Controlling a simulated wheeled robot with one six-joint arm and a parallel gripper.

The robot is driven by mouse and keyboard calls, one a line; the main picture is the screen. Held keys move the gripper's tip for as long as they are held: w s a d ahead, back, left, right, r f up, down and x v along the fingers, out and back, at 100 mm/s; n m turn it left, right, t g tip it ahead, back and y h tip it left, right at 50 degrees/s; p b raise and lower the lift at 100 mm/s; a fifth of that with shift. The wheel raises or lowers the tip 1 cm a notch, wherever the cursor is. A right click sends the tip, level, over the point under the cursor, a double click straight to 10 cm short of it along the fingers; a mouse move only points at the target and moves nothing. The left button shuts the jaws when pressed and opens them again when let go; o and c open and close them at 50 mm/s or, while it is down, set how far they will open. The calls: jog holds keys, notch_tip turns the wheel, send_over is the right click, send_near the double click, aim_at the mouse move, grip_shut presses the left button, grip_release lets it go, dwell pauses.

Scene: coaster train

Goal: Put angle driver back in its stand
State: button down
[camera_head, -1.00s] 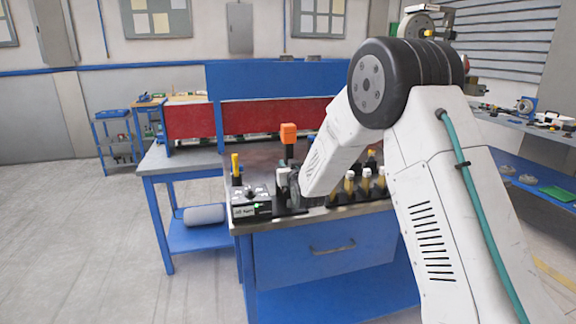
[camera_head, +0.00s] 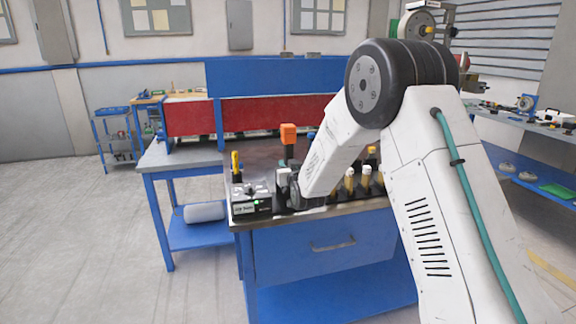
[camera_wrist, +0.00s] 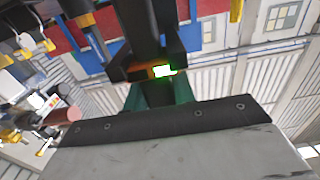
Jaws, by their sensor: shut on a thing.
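My gripper (camera_wrist: 152,72) is shut on a dark tool with an orange band and a lit green patch, which I take to be the angle driver (camera_wrist: 140,22). In the head view my gripper (camera_head: 288,190) is low over the front edge of the bench, largely hidden by my forearm. A black shaft with an orange block on top (camera_head: 288,134) rises upright just above it and looks like the driver's upper end. I cannot make out the driver's stand clearly, nor whether the driver's lower end touches anything.
A black-and-white control box (camera_head: 250,206) with a green light sits left of my gripper, with a yellow-topped tool (camera_head: 236,164) behind it. Several yellow-and-white-topped items (camera_head: 364,180) stand to the right. The blue bench (camera_head: 320,258) has red and blue panels behind it.

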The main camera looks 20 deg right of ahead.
jog(key=c, duration=1.1)
grip_release()
jog(key=shift+s+f, duration=0.1)
jog(key=shift+f, duration=0.05)
jog(key=s+f+g, duration=0.5)
jog(key=s, duration=0.6)
jog(key=s+f+g, duration=0.4)
jog(key=s+g, duration=0.2)
jog(key=s, duration=0.4)
jog(key=s+d+r+g, duration=0.1)
jog(key=s+r, duration=0.4)
jog(key=s, duration=0.7)
jog(key=s+d+r+g, duration=0.1)
jog(key=s+r, duration=0.5)
jog(key=s, duration=0.7)
jog(key=s+d+r+g, duration=0.1)
jog(key=s+r+g, duration=0.2)
jog(key=s, duration=0.9)
jog(key=shift+s+d+r+g, duration=0.1)
jog(key=shift+s+r+g, duration=0.1)
jog(key=shift+r, duration=0.5)
jog(key=shift+s+r+g, duration=0.1)
jog(key=shift+s+r, duration=0.05)
jog(key=shift+r, duration=0.5)
